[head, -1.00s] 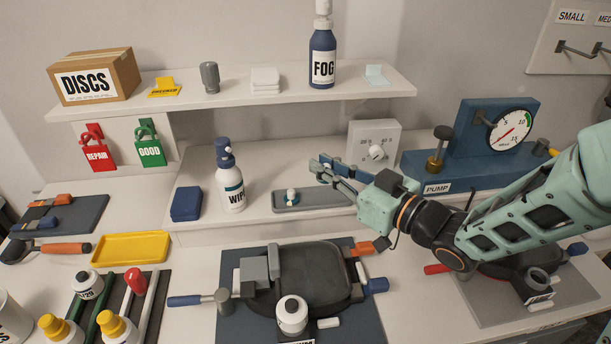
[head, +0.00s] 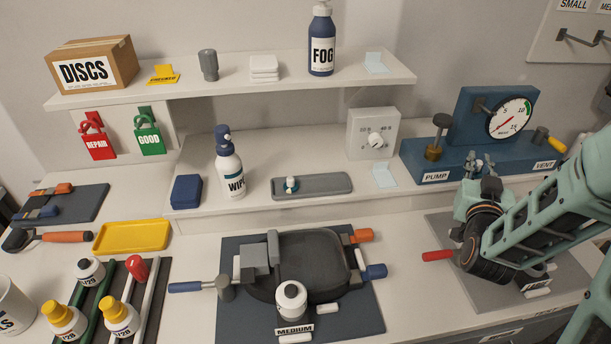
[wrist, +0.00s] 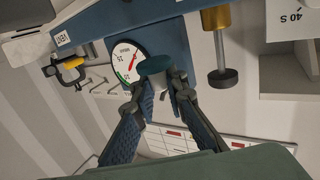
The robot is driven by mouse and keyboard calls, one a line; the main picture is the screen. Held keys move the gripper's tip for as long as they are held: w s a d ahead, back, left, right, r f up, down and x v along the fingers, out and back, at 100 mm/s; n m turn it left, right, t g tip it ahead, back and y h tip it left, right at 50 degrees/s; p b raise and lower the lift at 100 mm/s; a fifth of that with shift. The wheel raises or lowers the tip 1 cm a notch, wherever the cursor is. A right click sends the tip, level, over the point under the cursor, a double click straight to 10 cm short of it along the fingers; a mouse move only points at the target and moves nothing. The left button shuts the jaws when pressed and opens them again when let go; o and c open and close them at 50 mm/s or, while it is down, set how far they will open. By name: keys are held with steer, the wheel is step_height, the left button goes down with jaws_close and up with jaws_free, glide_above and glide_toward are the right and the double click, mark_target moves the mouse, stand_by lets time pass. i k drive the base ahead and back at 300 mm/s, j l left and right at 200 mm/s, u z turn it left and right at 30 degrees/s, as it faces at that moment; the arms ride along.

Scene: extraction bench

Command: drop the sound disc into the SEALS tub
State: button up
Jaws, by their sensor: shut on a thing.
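My gripper (head: 479,165) is in front of the blue pump stand at the right, its fingers pointing toward the stand. In the wrist view, the two fingertips (wrist: 163,88) are closed on a small blue-grey round piece (wrist: 154,65), which looks like the disc. Its face and condition are not clear there, and I cannot make it out in the head view. A white tub (head: 15,303) is cut off at the lower left edge of the head view. Only the end of its dark label shows, seemingly ending in S, so I cannot confirm it reads SEALS.
The pump stand (head: 459,115) with its gauge (head: 510,119) is close behind my gripper. A black pan device (head: 312,258) labelled MEDIUM occupies the middle bench. Yellow-capped bottles (head: 119,318) stand beside the tub. A yellow tray (head: 132,236) lies behind them, looking empty.

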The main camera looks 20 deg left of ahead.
mark_target(25, 318)
steer(key=u, duration=1.95)
